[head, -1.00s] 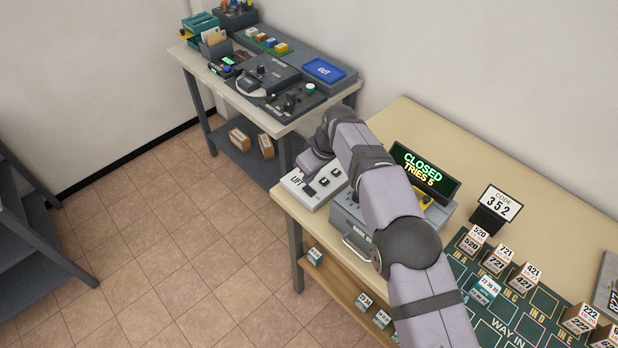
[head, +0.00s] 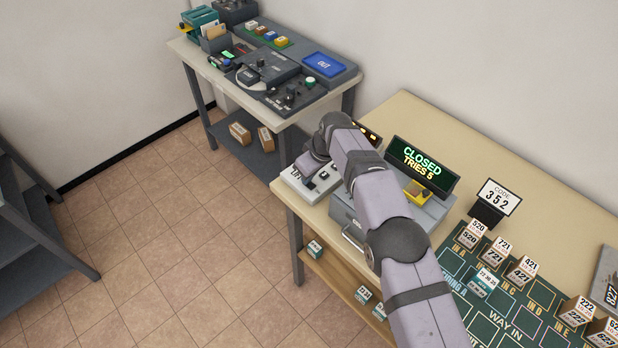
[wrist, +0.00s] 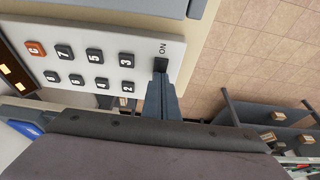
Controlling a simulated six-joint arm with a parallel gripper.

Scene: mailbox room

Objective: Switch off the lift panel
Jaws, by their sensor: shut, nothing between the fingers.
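The lift panel (head: 318,193) is a pale box at the left end of the wooden table, partly hidden by my arm in the head view. In the wrist view the panel (wrist: 108,40) shows dark numbered keys, an orange C key (wrist: 36,48) and an amber display (wrist: 14,76) at the left. A dark switch (wrist: 161,66) sits at its right end beside the word ON. My gripper (wrist: 161,78) is shut and empty, its tips at or just short of the switch. I cannot tell whether they touch it. The head view shows my gripper (head: 305,172) low over the panel.
A grey box (head: 345,215) and a screen reading CLOSED TRIES 5 (head: 422,166) stand beside my arm. A code stand (head: 497,198) and a dark mat with several numbered blocks lie to the right. A second table (head: 250,102) with devices stands behind.

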